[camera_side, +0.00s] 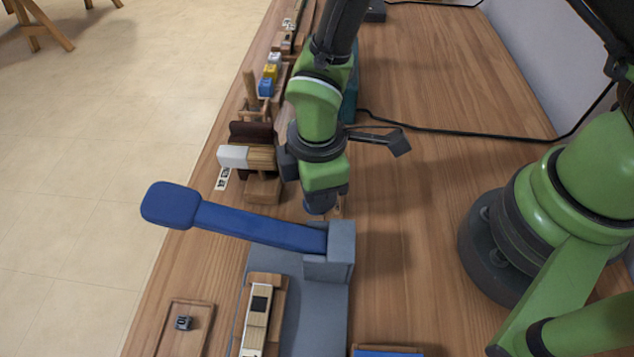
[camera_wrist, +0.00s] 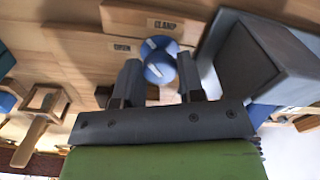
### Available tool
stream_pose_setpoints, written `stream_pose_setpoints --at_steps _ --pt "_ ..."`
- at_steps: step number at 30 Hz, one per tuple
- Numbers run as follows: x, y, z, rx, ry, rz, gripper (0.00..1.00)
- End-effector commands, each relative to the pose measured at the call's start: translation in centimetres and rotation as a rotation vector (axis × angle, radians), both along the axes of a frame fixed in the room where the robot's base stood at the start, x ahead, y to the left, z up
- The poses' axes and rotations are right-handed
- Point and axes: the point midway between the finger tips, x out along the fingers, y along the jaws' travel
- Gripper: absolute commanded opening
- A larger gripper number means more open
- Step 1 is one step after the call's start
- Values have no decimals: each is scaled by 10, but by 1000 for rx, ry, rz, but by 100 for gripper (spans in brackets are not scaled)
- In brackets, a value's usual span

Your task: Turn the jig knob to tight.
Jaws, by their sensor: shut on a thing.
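The blue round knob (camera_wrist: 159,70) with a white pointer mark shows between my two fingers in the wrist view. My gripper (camera_wrist: 160,63) is shut on it, one finger on each side. A second blue round part with a white line shows just above it in the picture. Two small plates lie beyond, one seeming to read OPEN (camera_wrist: 122,47) and one CLAMP (camera_wrist: 165,25). In the side view my gripper (camera_side: 321,206) points down behind the grey block (camera_side: 329,265); the knob cannot be made out clearly there.
A long blue lever (camera_side: 255,225) reaches left from the grey block, close to my gripper. A wooden piece with pale keys (camera_side: 257,320) lies on the grey base. A small tray (camera_side: 186,335) is at front left. Wooden fixtures (camera_side: 262,160) line the table's left edge.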

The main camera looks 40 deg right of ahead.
Motion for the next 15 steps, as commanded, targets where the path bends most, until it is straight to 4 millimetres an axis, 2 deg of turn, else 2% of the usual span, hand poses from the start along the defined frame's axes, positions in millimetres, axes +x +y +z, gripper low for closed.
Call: stream_pose_setpoints --at_steps 15 --pt "1 1 1 3 -3 -474 12"
